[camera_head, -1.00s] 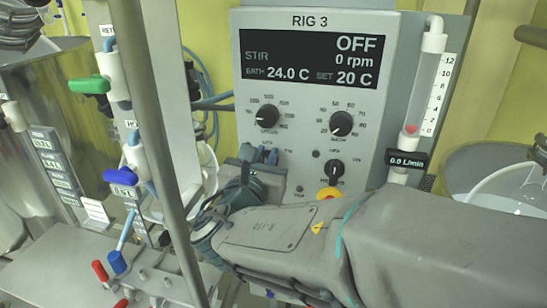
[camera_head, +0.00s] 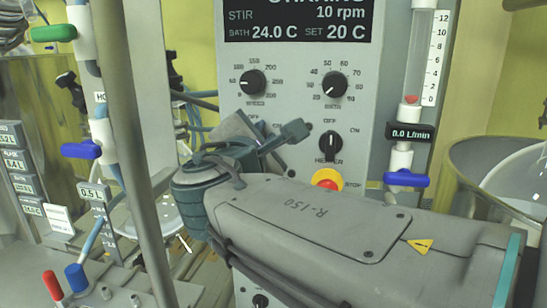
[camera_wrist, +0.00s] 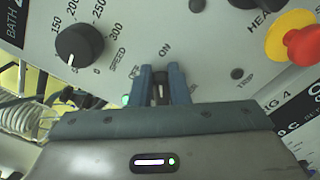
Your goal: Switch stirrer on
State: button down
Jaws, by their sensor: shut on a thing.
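The grey RIG 3 control panel (camera_head: 360,110) fills the middle of the head view. Its display (camera_head: 300,20) is cut off at the top and reads STIR 10 rpm. In the wrist view, the blue fingers of my gripper (camera_wrist: 166,88) are shut on the small dark stirrer switch (camera_wrist: 160,92), under an ON label. The switch is partly hidden by the fingers. A green light (camera_wrist: 126,100) glows beside them. In the head view my arm and hand cover the switch.
The speed knob (camera_wrist: 78,45) sits left of my fingers. The heater knob (camera_head: 330,145) and the red and yellow stop button (camera_head: 327,180) are close to my arm. A metal post (camera_head: 140,130) stands at left. A flow tube (camera_head: 420,60) runs along the panel's right side.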

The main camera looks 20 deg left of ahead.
jog(key=shift+a+f+m+b, duration=0.15)
jog(key=shift+f+m+b, duration=0.65)
jog(key=shift+b, duration=0.4)
jog(key=shift+r, duration=0.2)
jog(key=c, duration=1.4)
grip_release()
jog(key=shift+r, duration=0.2)
jog(key=s, duration=0.4)
jog(key=s+d, duration=0.1)
jog(key=s, duration=0.8)
jog(key=shift+s+d, duration=0.35)
jog(key=shift+s, duration=0.05)
